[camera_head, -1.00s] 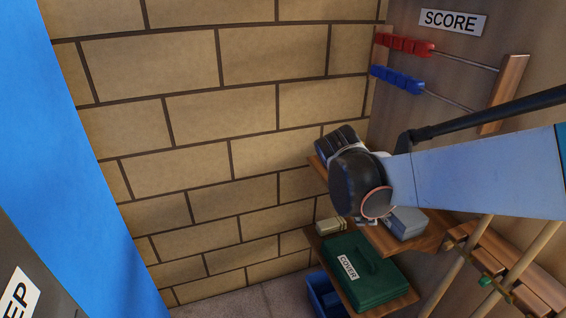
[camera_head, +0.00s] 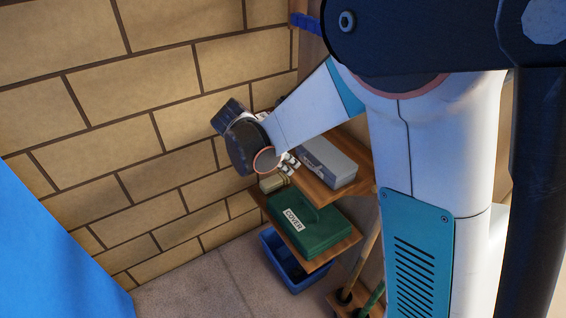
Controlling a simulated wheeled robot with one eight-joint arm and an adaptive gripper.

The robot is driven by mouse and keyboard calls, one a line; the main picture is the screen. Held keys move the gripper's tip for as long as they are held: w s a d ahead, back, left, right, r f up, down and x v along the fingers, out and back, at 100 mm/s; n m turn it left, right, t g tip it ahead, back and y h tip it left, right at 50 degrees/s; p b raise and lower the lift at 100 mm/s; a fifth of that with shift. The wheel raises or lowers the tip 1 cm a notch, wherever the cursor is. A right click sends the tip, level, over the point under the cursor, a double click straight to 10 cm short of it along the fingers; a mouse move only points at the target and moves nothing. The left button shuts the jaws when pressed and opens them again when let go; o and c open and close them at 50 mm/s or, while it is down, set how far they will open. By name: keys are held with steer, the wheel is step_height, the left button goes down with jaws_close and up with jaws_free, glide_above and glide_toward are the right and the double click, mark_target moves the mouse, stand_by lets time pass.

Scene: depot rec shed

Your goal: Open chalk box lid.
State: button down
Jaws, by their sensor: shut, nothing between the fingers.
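A grey box (camera_head: 330,158), which looks like the chalk box, lies on the upper wooden shelf in the head view. A small label shows on its near side, too small to read. Its lid looks down, though the far left end is partly hidden. My gripper (camera_head: 289,164) is at the left end of the box, shut and empty, small and partly hidden by my wrist. I cannot tell whether it touches the box.
A green case (camera_head: 318,228) labelled COVER sits on the lower shelf (camera_head: 325,251), beside a small tan object (camera_head: 273,183). A blue bin (camera_head: 282,270) stands on the floor below. Poles stand at the right. A brick wall (camera_head: 110,130) closes the left side.

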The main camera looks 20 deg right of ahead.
steer(key=shift+b+x, duration=0.55)
steer(key=shift+x, duration=1.55)
steer(key=shift+r, duration=0.1)
steer(key=shift+r+y+p, duration=0.4)
steer(key=shift+r+p, duration=0.1)
steer(key=shift+p, duration=0.1)
steer(key=shift+r, duration=0.1)
steer(key=shift+d+r+g+y+p, duration=0.15)
steer(key=shift+r+y+p, duration=0.15)
steer(key=shift+r+p, duration=0.3)
steer(key=shift+d+r+g+y+p, duration=0.15)
steer(key=shift+r+y+p, duration=0.15)
steer(key=shift+r+p, duration=0.25)
steer(key=w+d+r+g+y+p, duration=0.1)
steer(key=w+d+r+y+p, duration=0.3)
steer(key=d+r+p, duration=0.4)
steer(key=shift+d+r+g+y, duration=0.3)
steer(key=shift+d+r+y, duration=0.3)
steer(key=shift+d+r, duration=1)
steer(key=shift+d+f, duration=0.15)
steer(key=shift+d, duration=0.05)
